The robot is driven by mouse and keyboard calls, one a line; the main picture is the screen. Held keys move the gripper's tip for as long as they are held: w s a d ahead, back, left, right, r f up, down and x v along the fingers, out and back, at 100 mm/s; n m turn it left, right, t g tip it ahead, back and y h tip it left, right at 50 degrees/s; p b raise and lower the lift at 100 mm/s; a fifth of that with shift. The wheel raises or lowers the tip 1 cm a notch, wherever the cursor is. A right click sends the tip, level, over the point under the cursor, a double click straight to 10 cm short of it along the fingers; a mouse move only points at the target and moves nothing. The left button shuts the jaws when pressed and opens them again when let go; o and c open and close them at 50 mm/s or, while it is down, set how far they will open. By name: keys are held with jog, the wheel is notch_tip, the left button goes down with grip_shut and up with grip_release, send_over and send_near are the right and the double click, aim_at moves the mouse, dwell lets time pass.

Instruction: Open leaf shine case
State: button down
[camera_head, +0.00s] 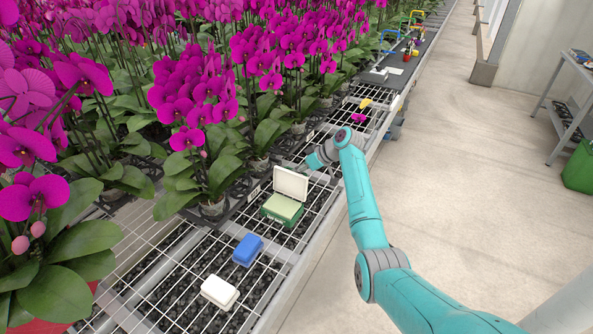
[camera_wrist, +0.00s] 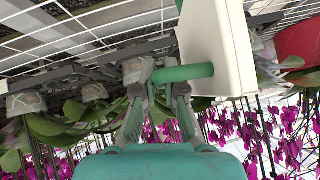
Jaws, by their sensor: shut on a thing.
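The leaf shine case stands on the wire bench in the head view, with a green base (camera_head: 281,208) and a white lid (camera_head: 291,184). The lid is raised and stands roughly upright at the back of the base, so the case is open. My gripper (camera_wrist: 160,88) is shut on a green bar handle (camera_wrist: 184,73) that sticks out from the lid, which also shows in the wrist view (camera_wrist: 232,45). In the head view my gripper is behind the lid's upper right side, and its fingertips are mostly hidden.
A blue case (camera_head: 247,250) and a white case (camera_head: 220,292) lie nearer on the bench mesh. Potted magenta orchids (camera_head: 213,190) crowd the left side. A small magenta thing (camera_head: 358,118) and a yellow thing (camera_head: 365,103) lie farther along. The aisle floor (camera_head: 460,170) at right is clear.

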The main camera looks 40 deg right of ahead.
jog(key=shift+d+f, duration=0.1)
jog(key=shift+f, duration=0.05)
dwell(0.3)
jog(key=c, duration=1.5)
grip_release()
jog(key=v, duration=1.2)
